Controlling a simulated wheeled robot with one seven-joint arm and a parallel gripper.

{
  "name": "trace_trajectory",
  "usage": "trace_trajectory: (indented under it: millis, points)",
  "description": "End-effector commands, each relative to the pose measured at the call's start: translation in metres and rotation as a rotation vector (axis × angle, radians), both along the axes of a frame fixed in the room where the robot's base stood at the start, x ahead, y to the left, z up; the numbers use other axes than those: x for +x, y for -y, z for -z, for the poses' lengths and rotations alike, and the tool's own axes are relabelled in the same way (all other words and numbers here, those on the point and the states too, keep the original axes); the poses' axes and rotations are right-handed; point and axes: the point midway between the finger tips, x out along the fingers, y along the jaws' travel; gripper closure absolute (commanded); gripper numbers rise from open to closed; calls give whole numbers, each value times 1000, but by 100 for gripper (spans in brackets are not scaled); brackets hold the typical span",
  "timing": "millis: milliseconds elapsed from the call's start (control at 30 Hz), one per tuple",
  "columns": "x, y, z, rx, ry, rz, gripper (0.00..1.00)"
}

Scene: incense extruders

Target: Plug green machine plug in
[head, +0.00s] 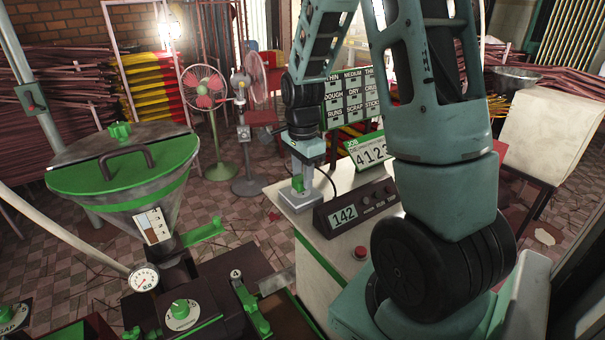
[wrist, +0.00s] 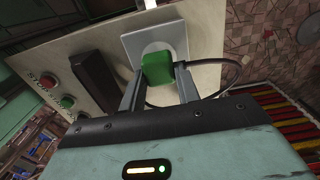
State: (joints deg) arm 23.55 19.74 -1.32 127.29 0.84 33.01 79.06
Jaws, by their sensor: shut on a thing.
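The green plug (wrist: 157,71) sits between the two fingers of my gripper (wrist: 159,68), which is shut on it. The plug is right in front of the pale square socket block (wrist: 134,42). I cannot tell whether it touches the socket or is seated in it. A dark cable (wrist: 239,72) loops to the right of the plug. In the head view my gripper (head: 303,177) points down at the pale socket block (head: 306,196) on the cream cabinet, and a bit of green shows there. The green machine (head: 120,172), with its lidded hopper, stands at the left.
The cream cabinet (head: 318,268) carries a dark display box (head: 343,214) reading 142, a red button (head: 360,252) and a job number sign (head: 370,151). A board of labels (head: 347,95) stands behind. Two fans (head: 205,88) stand on the floor further back.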

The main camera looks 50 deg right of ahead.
Motion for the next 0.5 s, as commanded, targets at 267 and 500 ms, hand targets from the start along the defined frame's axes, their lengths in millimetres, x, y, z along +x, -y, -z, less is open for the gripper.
trace_trajectory:
  millis: [267, 500]
  points:
    - [0, 0, 3, 0, 0, -1, 88]
    - [0, 0, 8, 0, 1, -1, 88]
